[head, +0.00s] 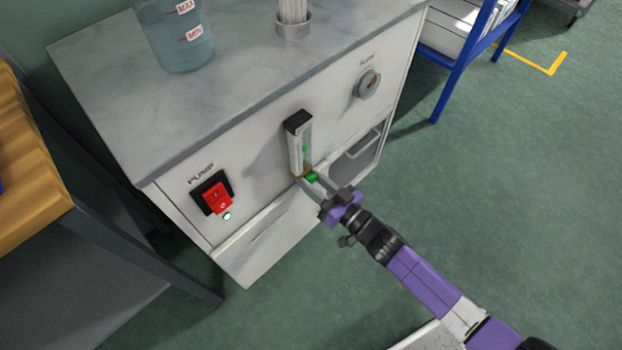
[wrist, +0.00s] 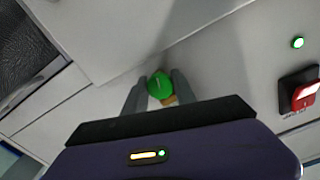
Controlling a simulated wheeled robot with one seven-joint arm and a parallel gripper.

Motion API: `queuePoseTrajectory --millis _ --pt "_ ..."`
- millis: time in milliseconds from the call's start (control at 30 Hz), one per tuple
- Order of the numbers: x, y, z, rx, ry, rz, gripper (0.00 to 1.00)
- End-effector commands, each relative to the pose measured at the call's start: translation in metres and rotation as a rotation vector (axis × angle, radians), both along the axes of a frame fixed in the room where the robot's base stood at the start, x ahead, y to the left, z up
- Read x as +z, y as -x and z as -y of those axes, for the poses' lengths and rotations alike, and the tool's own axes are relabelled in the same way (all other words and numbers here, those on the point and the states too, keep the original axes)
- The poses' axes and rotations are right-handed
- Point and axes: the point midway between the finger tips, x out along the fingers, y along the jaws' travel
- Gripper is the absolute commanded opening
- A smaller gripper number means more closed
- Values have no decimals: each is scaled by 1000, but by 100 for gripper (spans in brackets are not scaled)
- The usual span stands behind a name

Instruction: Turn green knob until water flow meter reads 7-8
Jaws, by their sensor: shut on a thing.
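The green knob (head: 312,177) sits at the foot of the flow meter on the cabinet front. My gripper (head: 311,180) is shut on the knob, with one finger on each side of it. In the wrist view the green knob (wrist: 160,85) shows between the two grey fingertips (wrist: 160,86). The water flow meter (head: 300,144) is an upright clear tube with a black top and a small green mark inside, around mid-height. Its scale numbers are too small to read. The wrist view does not show the meter's scale.
A red pump switch (head: 217,198) with a lit green lamp (head: 227,216) is at left on the cabinet. A round dial (head: 367,84) is at upper right. A water container (head: 178,38) stands on the cabinet top. A wooden table (head: 30,150) is at left. Open floor lies at right.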

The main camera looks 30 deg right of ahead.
Motion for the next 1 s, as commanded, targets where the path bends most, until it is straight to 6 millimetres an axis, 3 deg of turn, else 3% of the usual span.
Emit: queuePoseTrajectory --millis 1000 --pt "0 0 0 0 702 228 0"
